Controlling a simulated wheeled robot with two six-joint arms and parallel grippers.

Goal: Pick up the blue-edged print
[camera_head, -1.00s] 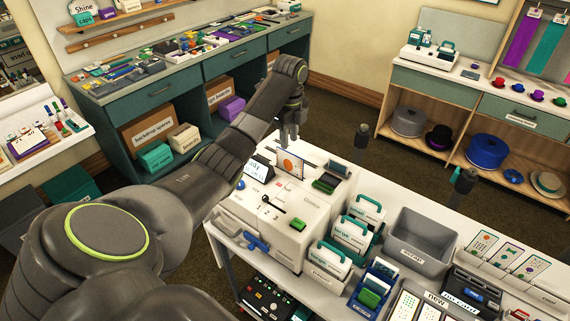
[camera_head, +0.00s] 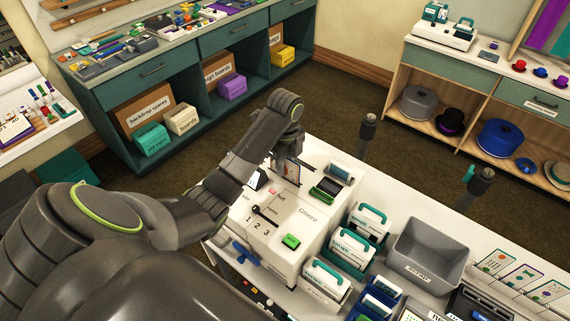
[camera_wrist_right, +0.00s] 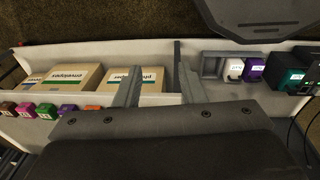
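My left gripper (camera_head: 288,172) is over the back of the white printer (camera_head: 290,225), at the upright white print standing there. Its fingers cover most of that print, so I cannot tell its edge colour or whether they grip it. Several small prints with coloured edges (camera_head: 523,277) stand in a row at the right of the white table; which edge is blue is too small to tell for sure. My right gripper (camera_wrist_right: 160,88) shows in the right wrist view, fingers apart with nothing between them, above a shelf with cardboard boxes (camera_wrist_right: 140,78).
A grey bin (camera_head: 424,248) and white, green-handled cartridges (camera_head: 352,247) stand right of the printer. Dark posts (camera_head: 367,133) rise at the table's back edge. In the right wrist view, coloured ink blocks (camera_wrist_right: 235,68) line the shelf. Brown floor lies clear behind the table.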

